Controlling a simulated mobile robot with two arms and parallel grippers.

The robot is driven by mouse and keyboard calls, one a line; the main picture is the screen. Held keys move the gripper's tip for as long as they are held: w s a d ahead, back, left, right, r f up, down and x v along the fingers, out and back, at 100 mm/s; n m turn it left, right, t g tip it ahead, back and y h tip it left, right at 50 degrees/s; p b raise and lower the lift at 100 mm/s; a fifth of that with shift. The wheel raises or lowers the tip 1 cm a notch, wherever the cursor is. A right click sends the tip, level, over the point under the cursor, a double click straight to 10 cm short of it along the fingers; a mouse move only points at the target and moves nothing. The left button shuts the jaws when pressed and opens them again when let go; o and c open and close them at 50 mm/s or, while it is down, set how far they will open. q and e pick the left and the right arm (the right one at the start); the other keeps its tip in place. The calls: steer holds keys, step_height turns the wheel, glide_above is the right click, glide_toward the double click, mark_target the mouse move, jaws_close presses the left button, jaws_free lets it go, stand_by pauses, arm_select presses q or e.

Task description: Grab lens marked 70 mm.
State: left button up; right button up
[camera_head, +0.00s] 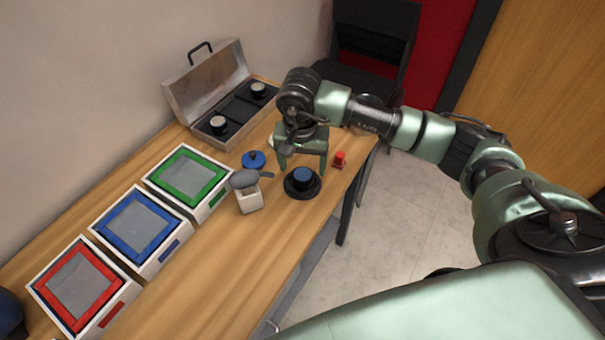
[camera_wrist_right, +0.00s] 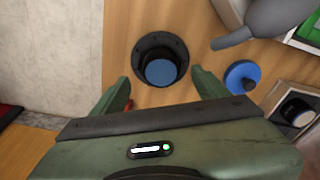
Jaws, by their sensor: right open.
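A round black lens-like piece with a blue centre (camera_head: 302,182) stands on the wooden table, and it also shows in the right wrist view (camera_wrist_right: 160,68). In the silver case, one black lens with a pale top (camera_head: 219,125) sits in the near part and another (camera_head: 258,90) in the far part. No 70 mm marking is readable on any of them. My right gripper (camera_head: 303,166) is open and empty, pointing down above the table by the blue-centred piece. In the wrist view its fingers (camera_wrist_right: 160,80) lie on either side of that piece, apart from it. My left gripper is out of view.
The open silver case (camera_head: 180,93) stands at the back. A blue knobbed piece (camera_head: 253,160), a white box (camera_head: 250,200) with a grey tool on it, and a red button-like piece (camera_head: 339,160) are close by. Green, blue and red framed trays line the wall side.

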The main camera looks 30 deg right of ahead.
mark_target(302, 174)
steer(key=f, duration=0.3)
steer(key=shift+w+d+f+p, duration=0.1)
steer(key=shift+w+f+p, duration=0.2)
steer(key=shift+p, duration=0.1)
steer(key=shift+c, duration=0.2)
steer(key=shift+s, duration=0.1)
steer(key=c, duration=1.5)
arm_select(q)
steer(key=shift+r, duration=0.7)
arm_select(e)
steer(key=shift+c, duration=0.3)
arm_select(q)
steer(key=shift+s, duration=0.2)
arm_select(e)
steer(key=shift+r, duration=0.15)
